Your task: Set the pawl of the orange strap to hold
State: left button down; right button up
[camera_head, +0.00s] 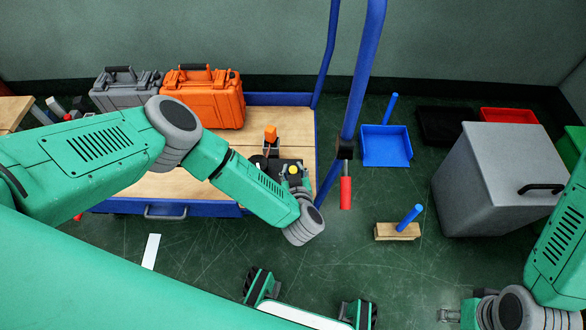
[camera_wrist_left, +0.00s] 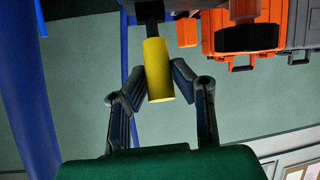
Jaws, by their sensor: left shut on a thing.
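My left gripper (camera_head: 290,168) is over the right end of the wooden cart. In the left wrist view its fingers (camera_wrist_left: 158,88) are shut on a yellow cylindrical grip (camera_wrist_left: 158,68) on a dark rod. The grip's yellow end (camera_head: 293,170) also shows in the head view. An orange block (camera_head: 270,133) stands on a dark fitting just behind the gripper; an orange piece (camera_wrist_left: 187,32) shows beside the grip in the wrist view. I cannot make out the strap band or the pawl's position. My right gripper (camera_head: 450,315) is at the bottom right, only partly in view, away from the cart.
An orange case (camera_head: 215,100) and a grey case (camera_head: 115,95) stand at the cart's back. A blue post (camera_head: 362,75) with a red grip (camera_head: 346,192) rises close to the right of my left gripper. A grey bin (camera_head: 490,185) stands at right.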

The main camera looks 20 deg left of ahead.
pick_arm(q)
jog(key=shift+w+a+r+g+p, duration=0.25)
jog(key=shift+r+g+p, duration=0.05)
jog(key=shift+p, duration=0.2)
jog(key=shift+w+r+g+h+p, duration=0.3)
jog(key=shift+w+g+p, duration=0.25)
jog(key=shift+p, duration=0.25)
jog(key=shift+w+a+g+h+p, duration=0.25)
jog(key=shift+w+g+p, duration=0.3)
jog(key=shift+g, duration=0.3)
jog(key=shift+w+g, duration=0.2)
jog(key=shift+g, duration=0.2)
jog(key=shift+w+a+f+g+h, duration=0.1)
jog(key=shift+w+g+h, duration=0.15)
jog(key=shift+w+g, duration=0.05)
jog(key=shift+w+a+f+g+h+b, duration=0.15)
jog(key=shift+w+g+h+b, duration=0.25)
jog(key=shift+g, duration=0.5)
jog(key=shift+w+a+f+m+g+h+b, duration=0.15)
jog(key=shift+w+g+b, duration=0.3)
jog(key=shift+g+b, duration=0.25)
jog(key=shift+w+a+f+m+g+h+b, duration=0.15)
jog(key=shift+w+g+b, duration=0.3)
jog(key=shift+g+b, duration=0.25)
jog(key=shift+d, duration=0.1)
